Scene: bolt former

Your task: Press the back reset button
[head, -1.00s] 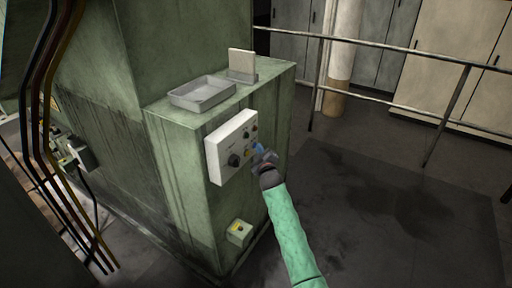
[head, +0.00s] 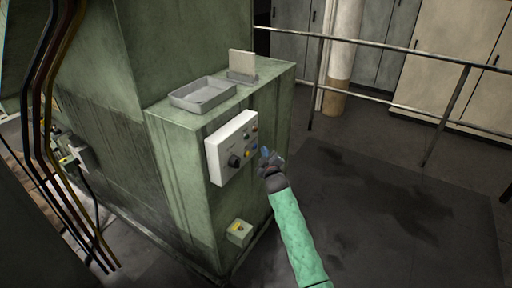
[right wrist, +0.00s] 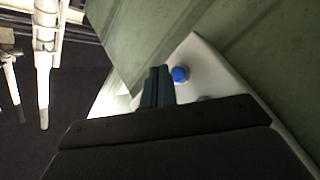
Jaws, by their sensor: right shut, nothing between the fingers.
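A white control panel (head: 231,148) is fixed to the green machine cabinet. It carries a black knob (head: 234,161), several small coloured buttons and a blue button (head: 249,154) near its right side. The blue button also shows in the right wrist view (right wrist: 180,74), just right of my fingertips. I cannot read any label that says which button is the back reset. My left gripper is out of view.
A grey tray (head: 203,95) and a small upright plate in a holder (head: 242,65) stand on the cabinet top. A small box with a yellow face (head: 239,232) sits low on the cabinet. A metal railing (head: 390,48) stands behind. The floor at right is clear.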

